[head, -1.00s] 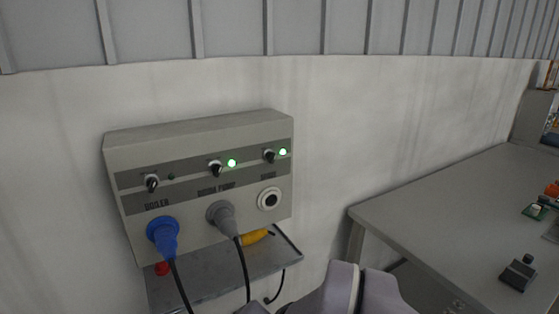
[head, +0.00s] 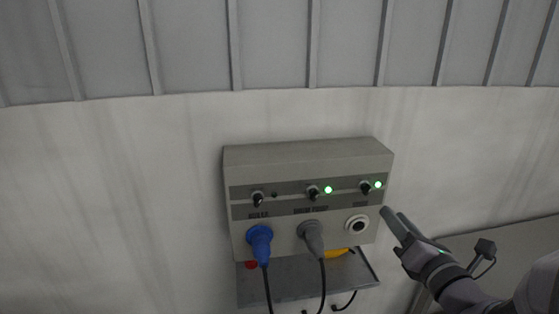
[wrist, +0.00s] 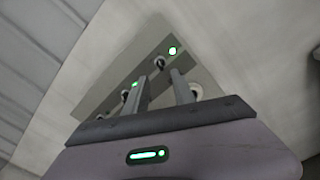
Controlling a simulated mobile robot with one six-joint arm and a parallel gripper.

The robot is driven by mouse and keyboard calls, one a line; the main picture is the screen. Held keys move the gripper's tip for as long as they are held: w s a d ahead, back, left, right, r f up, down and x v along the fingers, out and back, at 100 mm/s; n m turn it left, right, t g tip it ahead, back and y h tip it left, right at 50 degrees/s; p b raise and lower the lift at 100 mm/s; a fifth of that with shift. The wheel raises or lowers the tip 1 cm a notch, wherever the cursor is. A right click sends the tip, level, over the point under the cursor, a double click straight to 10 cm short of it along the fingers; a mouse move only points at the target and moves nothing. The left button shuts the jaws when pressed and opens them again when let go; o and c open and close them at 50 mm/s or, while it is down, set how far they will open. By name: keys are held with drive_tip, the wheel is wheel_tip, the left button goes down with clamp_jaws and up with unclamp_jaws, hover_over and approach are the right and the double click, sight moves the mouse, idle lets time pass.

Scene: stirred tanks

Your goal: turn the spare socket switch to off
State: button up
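A grey socket panel (head: 308,158) hangs on the wall with three black rotary switches. The spare switch (head: 365,187) is the rightmost, above the empty round socket (head: 357,225). Its lamp (head: 378,184) glows green. My gripper (head: 393,212) is just right of the panel, below and right of the spare switch, apart from it in the head view. In the wrist view, the spare switch (wrist: 158,62) shows beyond the gap between my two fingers (wrist: 160,76), which are apart with nothing between them.
A blue plug (head: 260,240) and a grey plug (head: 311,237) hang cables. A shelf (head: 290,287) sits below the panel. A grey bench (head: 500,241) stands at right.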

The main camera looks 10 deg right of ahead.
sight(370, 190)
drive_tip(key=w, duration=0.9)
drive_tip(key=shift+w+a+f, duration=0.15)
drive_tip(key=shift+w+a, duration=0.05)
drive_tip(key=shift+a, duration=0.1)
drive_tip(key=shift+w, duration=0.5)
drive_tip(key=shift+c, duration=0.2)
clamp_jaws()
